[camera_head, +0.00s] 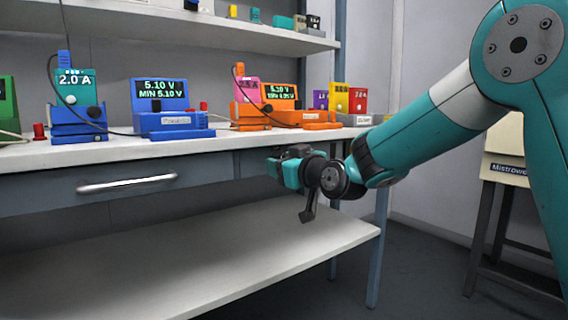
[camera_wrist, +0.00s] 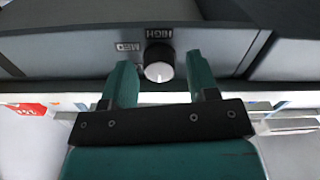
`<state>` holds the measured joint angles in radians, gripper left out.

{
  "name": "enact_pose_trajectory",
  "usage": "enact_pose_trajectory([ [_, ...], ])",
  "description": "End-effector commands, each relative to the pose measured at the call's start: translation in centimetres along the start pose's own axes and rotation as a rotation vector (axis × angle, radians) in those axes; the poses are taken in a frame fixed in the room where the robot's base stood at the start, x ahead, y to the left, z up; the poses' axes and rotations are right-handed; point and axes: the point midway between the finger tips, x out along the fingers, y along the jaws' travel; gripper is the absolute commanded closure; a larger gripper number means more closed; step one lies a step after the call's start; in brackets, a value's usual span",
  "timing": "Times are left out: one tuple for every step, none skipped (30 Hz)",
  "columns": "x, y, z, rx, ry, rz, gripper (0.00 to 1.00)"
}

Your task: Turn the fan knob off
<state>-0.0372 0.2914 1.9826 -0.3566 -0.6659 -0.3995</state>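The fan knob (camera_wrist: 158,68) shows in the wrist view, a round knob with a pale face and a dark side, on a grey panel. The labels HIGH and MED appear upside down beside it. Which label the knob points at is hard to tell. My gripper (camera_wrist: 159,61) is open, with its two teal fingers on either side of the knob and a gap visible on both sides. In the head view my gripper (camera_head: 288,171) is at the workbench's right front edge, below the top. The knob cannot be made out there.
The white workbench top (camera_head: 130,148) carries several colourful meters, including a blue one (camera_head: 172,121) and an orange one (camera_head: 300,117). A drawer handle (camera_head: 127,183) is at the left front. A lower shelf (camera_head: 220,255) lies beneath. A beige box (camera_head: 505,150) stands at right.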

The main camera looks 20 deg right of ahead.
Motion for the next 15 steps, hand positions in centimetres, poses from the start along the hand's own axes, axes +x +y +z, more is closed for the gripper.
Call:
enact_pose_trajectory([
  [0.0,0.0,-0.1,0.000,0.001,0.000,0.41],
  [0.0,0.0,-0.1,0.000,0.002,0.001,0.41],
  [0.0,0.0,-0.1,0.000,0.002,0.001,0.41],
  [0.0,0.1,-0.1,0.000,0.003,0.001,0.41],
  [0.0,0.1,-0.1,0.000,0.003,0.001,0.41],
  [0.0,0.1,-0.1,0.000,0.003,0.001,0.41],
  [0.0,0.1,-0.1,0.000,0.003,0.002,0.41],
  [0.0,0.1,-0.1,0.000,0.004,0.002,0.41],
  [-0.1,0.1,-0.2,0.000,0.004,0.002,0.41],
  [-0.3,0.1,-0.2,0.000,0.003,0.002,0.41],
  [-0.5,0.1,-0.2,0.000,0.003,0.002,0.41],
  [-0.9,0.2,-0.2,0.000,0.002,0.002,0.41],
  [-1.3,0.2,-0.3,0.000,0.003,0.002,0.41],
  [-1.8,0.2,-0.3,0.000,0.003,0.003,0.41],
  [-2.5,0.2,-0.3,0.001,0.003,0.003,0.41],
])
